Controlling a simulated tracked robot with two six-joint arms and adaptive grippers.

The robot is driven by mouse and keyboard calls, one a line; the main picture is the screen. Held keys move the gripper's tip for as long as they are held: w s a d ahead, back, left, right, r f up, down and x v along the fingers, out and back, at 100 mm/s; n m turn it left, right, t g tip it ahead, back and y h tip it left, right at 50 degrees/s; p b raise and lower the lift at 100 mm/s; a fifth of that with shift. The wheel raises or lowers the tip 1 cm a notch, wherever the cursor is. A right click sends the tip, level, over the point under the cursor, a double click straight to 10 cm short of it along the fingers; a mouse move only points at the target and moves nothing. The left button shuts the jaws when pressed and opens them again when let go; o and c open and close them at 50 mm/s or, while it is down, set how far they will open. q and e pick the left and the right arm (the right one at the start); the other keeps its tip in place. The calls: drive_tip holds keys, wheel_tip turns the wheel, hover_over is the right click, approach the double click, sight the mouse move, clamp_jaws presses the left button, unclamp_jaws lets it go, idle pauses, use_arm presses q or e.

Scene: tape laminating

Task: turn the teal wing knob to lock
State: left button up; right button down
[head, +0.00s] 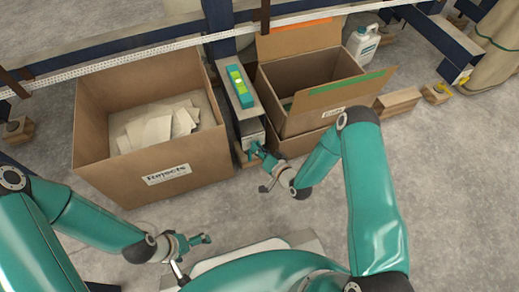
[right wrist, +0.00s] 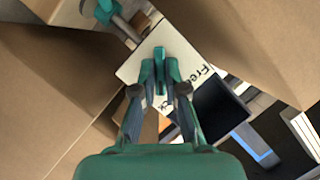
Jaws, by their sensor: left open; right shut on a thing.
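The teal wing knob (right wrist: 160,58) stands in front of a white label plate (right wrist: 140,68) in the right wrist view. The plate's lettering is partly covered; "Free" and the end of another word show. My right gripper (right wrist: 161,78) is shut on the knob's wing, with one finger on each side. In the head view my right gripper (head: 261,154) is at the near end of the narrow stand between the two boxes, and the knob is too small there to tell apart. My left gripper (head: 197,240) is open and empty, low over the floor at the front.
A cardboard rejects box (head: 190,178) with paper sheets stands left of the stand; an open box (head: 290,117) stands right. A teal level-like device (head: 238,88) lies on the stand. A white jug (head: 362,44) stands behind. In the right wrist view, another teal part (right wrist: 104,10) shows upper left.

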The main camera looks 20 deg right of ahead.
drive_tip(key=shift+d, duration=0.1)
idle(0.4)
drive_tip(key=c, duration=1.2)
unclamp_jaws()
drive_tip(key=v, duration=1.2)
drive_tip(key=shift+f, duration=0.15)
